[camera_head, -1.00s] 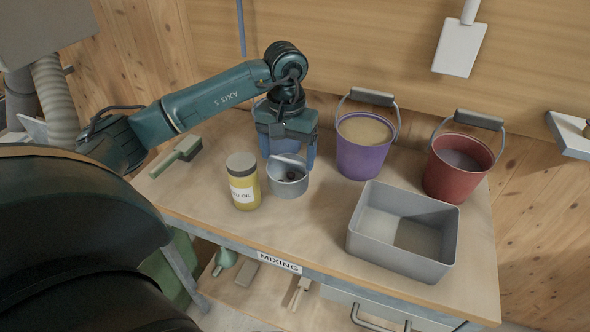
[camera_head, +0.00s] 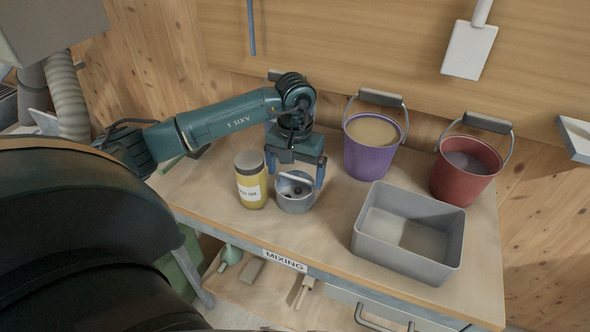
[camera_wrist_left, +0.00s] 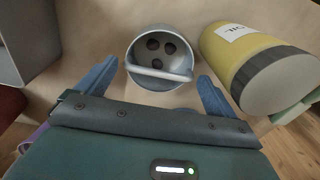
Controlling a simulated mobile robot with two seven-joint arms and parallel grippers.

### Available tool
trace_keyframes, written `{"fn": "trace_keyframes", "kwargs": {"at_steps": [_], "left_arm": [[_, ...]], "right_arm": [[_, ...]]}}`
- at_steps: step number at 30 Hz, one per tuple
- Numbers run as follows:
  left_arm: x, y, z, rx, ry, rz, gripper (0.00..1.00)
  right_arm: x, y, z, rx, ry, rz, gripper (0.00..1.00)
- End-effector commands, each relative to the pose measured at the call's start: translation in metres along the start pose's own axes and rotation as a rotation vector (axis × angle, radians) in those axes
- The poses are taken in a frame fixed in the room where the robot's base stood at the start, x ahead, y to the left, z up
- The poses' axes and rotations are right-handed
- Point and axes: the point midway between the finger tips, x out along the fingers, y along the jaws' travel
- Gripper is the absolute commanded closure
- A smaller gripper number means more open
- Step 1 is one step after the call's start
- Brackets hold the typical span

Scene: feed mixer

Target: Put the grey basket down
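The small round grey basket (camera_head: 296,203) with a bar handle stands on the table, with several dark round things inside; I take it as the task's basket. It also shows in the left wrist view (camera_wrist_left: 159,80), just ahead of the fingers. My left gripper (camera_head: 294,177) points down close behind and above it. Its two blue fingers are spread wide, one toward each side of the basket, with clear gaps and nothing held. The gripper body hides part of the table behind. My right gripper is not in view.
A yellow oil jar (camera_head: 250,186) stands close left of the basket. A grey rectangular bin (camera_head: 365,243) is to the right, with a purple bucket (camera_head: 366,158) and a red bucket (camera_head: 458,186) behind. Bare tabletop (camera_head: 310,235) lies in front of the basket.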

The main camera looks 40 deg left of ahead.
Motion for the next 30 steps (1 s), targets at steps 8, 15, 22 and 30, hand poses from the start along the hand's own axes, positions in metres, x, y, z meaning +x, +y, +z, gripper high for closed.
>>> {"fn": "trace_keyframes", "kwargs": {"at_steps": [8,15,22,30], "left_arm": [[0.000,0.000,0.000,0.000,0.000,0.000,0.00],[-0.021,0.000,-0.002,0.000,0.006,0.000,0.00],[-0.071,0.000,-0.001,0.000,0.007,0.001,0.00],[-0.115,0.000,-0.001,0.000,0.002,0.001,0.00]], "right_arm": [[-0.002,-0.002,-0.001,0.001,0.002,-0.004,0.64],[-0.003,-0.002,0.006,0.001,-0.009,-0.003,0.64],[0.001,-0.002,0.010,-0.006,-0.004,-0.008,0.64],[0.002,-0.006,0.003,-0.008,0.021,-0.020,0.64]]}}
